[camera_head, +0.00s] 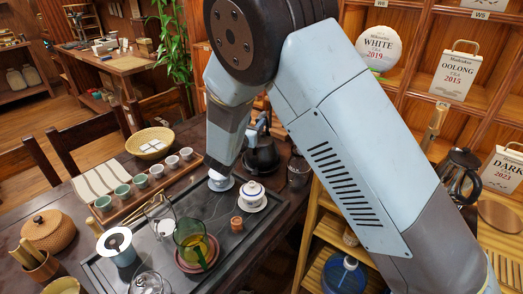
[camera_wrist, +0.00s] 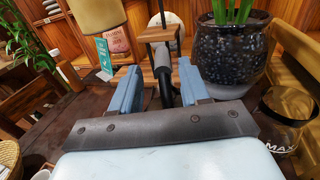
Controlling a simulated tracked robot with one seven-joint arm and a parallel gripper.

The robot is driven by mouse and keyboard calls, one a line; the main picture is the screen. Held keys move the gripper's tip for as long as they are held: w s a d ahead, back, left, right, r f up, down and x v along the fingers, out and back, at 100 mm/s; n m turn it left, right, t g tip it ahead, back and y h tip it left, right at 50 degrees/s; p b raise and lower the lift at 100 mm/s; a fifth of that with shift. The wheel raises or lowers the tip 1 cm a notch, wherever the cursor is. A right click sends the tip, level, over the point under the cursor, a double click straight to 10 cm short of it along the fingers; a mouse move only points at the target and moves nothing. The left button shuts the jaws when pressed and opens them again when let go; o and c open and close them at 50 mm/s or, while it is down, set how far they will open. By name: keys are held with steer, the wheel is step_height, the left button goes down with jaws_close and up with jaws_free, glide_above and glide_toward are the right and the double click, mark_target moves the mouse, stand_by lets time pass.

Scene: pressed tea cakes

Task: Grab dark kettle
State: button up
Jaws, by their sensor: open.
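The dark kettle (camera_head: 262,157) stands on the dark table in the head view, just right of the end of my arm. Its upper part and handle are partly covered by my arm. My gripper (camera_wrist: 160,82) is open in the wrist view, with its two blue fingers apart. A black upright part with a wooden piece (camera_wrist: 164,62) shows between and beyond the fingers. I cannot tell whether it belongs to the kettle or whether a finger touches it. In the head view my arm hides most of the gripper.
A white lidded cup (camera_head: 252,192) and a glass pitcher (camera_head: 195,246) stand close by on the tea tray. In the wrist view a pebble-filled plant pot (camera_wrist: 232,50) and a glass carafe (camera_wrist: 284,112) stand to the right. Another dark pot (camera_head: 460,176) is on the right shelf.

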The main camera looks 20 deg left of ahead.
mark_target(259, 118)
steer(key=shift+w+d, duration=0.15)
steer(key=shift+w, duration=0.8)
steer(key=shift+w+d, duration=0.2)
steer(key=shift+w, duration=0.8)
steer(key=shift+w+d, duration=0.15)
steer(key=shift+w, duration=0.8)
steer(key=shift+c, duration=0.3)
jaws_close()
